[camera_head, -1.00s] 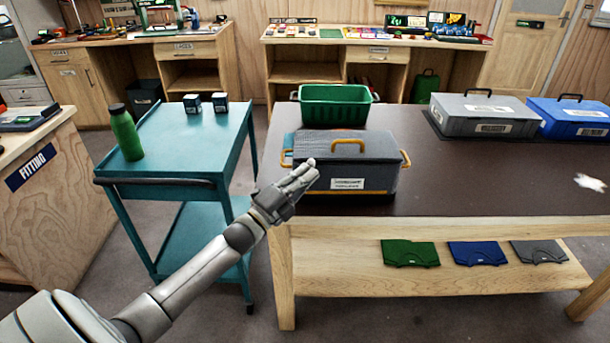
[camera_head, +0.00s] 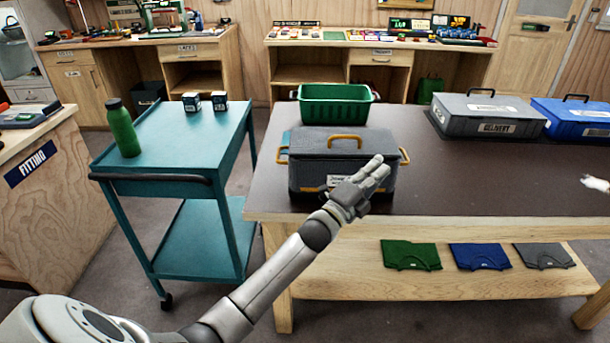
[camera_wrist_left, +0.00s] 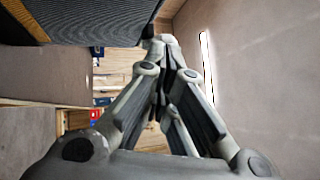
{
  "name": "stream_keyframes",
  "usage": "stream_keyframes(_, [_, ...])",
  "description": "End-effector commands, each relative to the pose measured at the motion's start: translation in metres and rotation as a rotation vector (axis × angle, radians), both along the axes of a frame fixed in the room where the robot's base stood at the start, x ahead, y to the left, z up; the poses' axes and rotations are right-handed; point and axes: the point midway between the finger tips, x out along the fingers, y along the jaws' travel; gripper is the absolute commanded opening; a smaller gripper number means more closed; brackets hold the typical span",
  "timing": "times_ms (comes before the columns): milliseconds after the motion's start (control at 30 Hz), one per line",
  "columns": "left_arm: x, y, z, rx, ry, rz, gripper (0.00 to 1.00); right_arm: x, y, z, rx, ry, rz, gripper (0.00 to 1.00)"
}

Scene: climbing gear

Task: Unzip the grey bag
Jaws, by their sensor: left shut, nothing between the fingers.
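In the left wrist view the closed fingers (camera_wrist_left: 160,50) point ahead, with the bag's dark grey side and yellow trim (camera_wrist_left: 85,18) at the upper left. I cannot make out a zip pull.
A green crate (camera_head: 335,104) stands behind the bag. Grey (camera_head: 489,116) and blue (camera_head: 575,121) cases are at the table's right. A teal cart (camera_head: 175,142) with a green bottle (camera_head: 123,128) is on the left. The tabletop (camera_head: 480,185) right of the bag is mostly clear.

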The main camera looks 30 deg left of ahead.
Motion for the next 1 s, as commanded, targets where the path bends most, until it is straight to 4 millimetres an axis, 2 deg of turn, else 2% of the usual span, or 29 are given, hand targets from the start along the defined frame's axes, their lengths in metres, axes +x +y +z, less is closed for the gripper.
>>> stream_keyframes(200, [0.008,-0.011,-0.001,0.0,0.001,0.001,0.0,0.0,0.0,-0.004,0.0,0.0,0.0,0.4])
stream_keyframes(667, [0.006,-0.011,-0.002,0.0,0.002,0.001,0.0,-0.002,0.006,-0.004,0.008,0.003,-0.002,0.4])
stream_keyframes(833, [-0.01,-0.007,-0.007,-0.001,0.003,0.001,0.0,-0.002,0.005,-0.004,0.006,0.001,-0.001,0.4])
stream_keyframes(1000, [-0.041,-0.001,-0.018,0.0,0.004,0.001,0.0,-0.001,0.005,-0.004,0.006,0.001,-0.001,0.4])
